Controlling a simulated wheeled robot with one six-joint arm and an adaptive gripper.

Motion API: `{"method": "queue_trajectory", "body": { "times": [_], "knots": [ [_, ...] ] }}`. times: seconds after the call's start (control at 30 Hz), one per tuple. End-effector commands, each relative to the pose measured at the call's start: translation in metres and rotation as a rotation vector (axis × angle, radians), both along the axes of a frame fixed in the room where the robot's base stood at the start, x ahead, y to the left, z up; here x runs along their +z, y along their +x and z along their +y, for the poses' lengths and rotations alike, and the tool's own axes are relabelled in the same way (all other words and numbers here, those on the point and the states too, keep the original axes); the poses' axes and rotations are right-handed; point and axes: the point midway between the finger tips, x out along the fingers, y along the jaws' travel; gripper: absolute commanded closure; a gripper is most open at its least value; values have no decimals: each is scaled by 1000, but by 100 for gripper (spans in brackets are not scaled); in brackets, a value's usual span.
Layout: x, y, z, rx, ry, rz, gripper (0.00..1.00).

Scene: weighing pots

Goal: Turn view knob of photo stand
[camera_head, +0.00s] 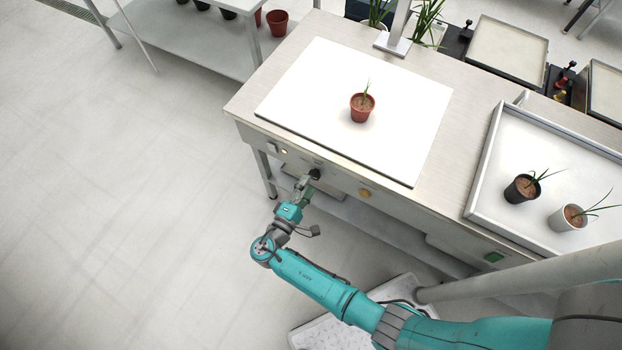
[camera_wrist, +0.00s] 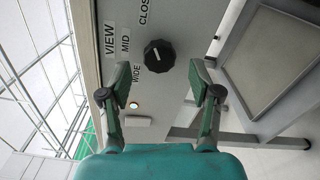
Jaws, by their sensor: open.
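The view knob (camera_wrist: 159,56) is a round black knob with a pale pointer mark, on the front panel of the photo stand (camera_head: 235,107). In the wrist view it has labels VIEW, WIDE, MID and a partly cut-off CLOS beside it. The pointer's exact setting is hard to tell. In the head view the dark knob (camera_head: 316,174) shows at the stand's front face, just beyond my gripper (camera_head: 309,183). In the wrist view my gripper (camera_wrist: 165,85) is open and empty, its two fingers apart, with the knob ahead between and slightly beyond the tips.
A terracotta pot (camera_head: 362,108) with a seedling stands on the white board (camera_head: 420,100). A white tray (camera_head: 485,160) at right holds a black pot (camera_head: 522,188) and a white pot (camera_head: 567,218). A lit indicator (camera_wrist: 133,105) and a tan knob (camera_head: 365,193) are on the panel.

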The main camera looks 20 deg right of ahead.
Motion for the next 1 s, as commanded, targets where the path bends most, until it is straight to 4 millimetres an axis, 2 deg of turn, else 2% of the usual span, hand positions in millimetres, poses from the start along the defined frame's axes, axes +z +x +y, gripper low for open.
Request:
{"method": "queue_trajectory", "body": {
  "times": [0.2,0.43,0.63,1.0],
  "knots": [
    [0,-24,35,5,0,0,37],
    [0,-43,61,3,1,0,37],
    [0,-51,70,0,1,1,37],
    [0,-52,71,-1,1,0,37]
  ]
}}
